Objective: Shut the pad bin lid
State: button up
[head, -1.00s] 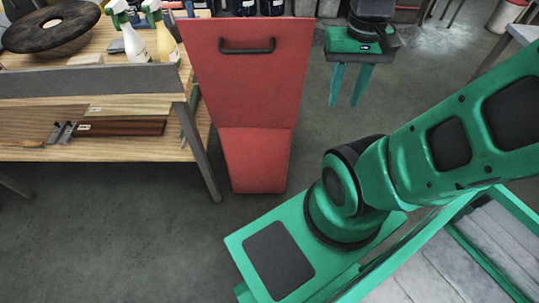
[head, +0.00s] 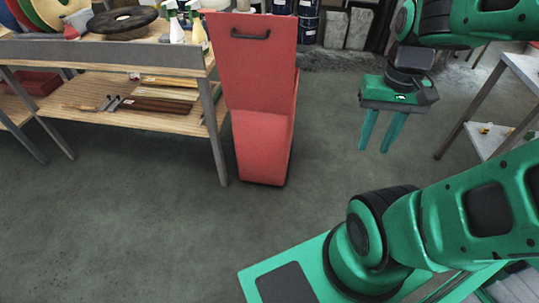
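The red pad bin (head: 262,148) stands on the floor in the head view, left of centre, beside the workbench. Its red lid (head: 263,75) stands raised at the near side, with a dark bar handle (head: 251,34) near its top edge, facing me. The lid looks open and hides the bin's mouth and inside. My gripper (head: 374,151) hangs to the right of the bin, fingers pointing down and apart, with nothing between them. It is clear of the lid and the handle.
A wooden workbench (head: 100,51) with spray bottles and a dark disc adjoins the bin on the left. A grey table (head: 522,72) stands at the right. Dark containers stand behind the bin. The grey floor (head: 140,215) in front is free.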

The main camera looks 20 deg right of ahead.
aim_at(255, 55)
jog(key=u, duration=0.25)
jog(key=i, duration=0.85)
jog(key=z, duration=0.25)
